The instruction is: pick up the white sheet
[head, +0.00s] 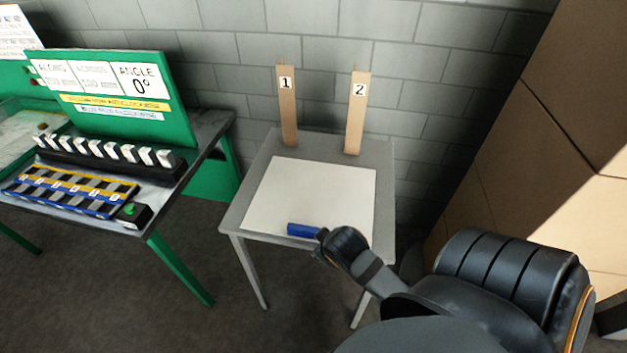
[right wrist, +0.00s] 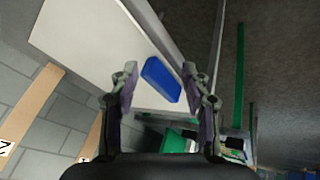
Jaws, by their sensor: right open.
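The white sheet (head: 310,190) lies flat on a small grey table (head: 385,160). It also shows in the right wrist view (right wrist: 90,45). A blue block-like piece (head: 303,230) sits at the sheet's front edge. In the right wrist view, the blue piece (right wrist: 161,79) appears between and beyond my fingers; I cannot tell whether it is fixed to the sheet. My right gripper (right wrist: 163,88) is open and empty. In the head view, my right gripper (head: 322,247) is just right of the blue piece, its fingers partly hidden by the wrist. My left gripper is not in view.
Two wooden uprights labelled 1 (head: 288,110) and 2 (head: 356,115) stand at the table's back edge. A green-legged bench with a green panel (head: 120,98) and a row of white-topped pieces (head: 105,150) is at left. Brown boxes (head: 560,130) stand at right.

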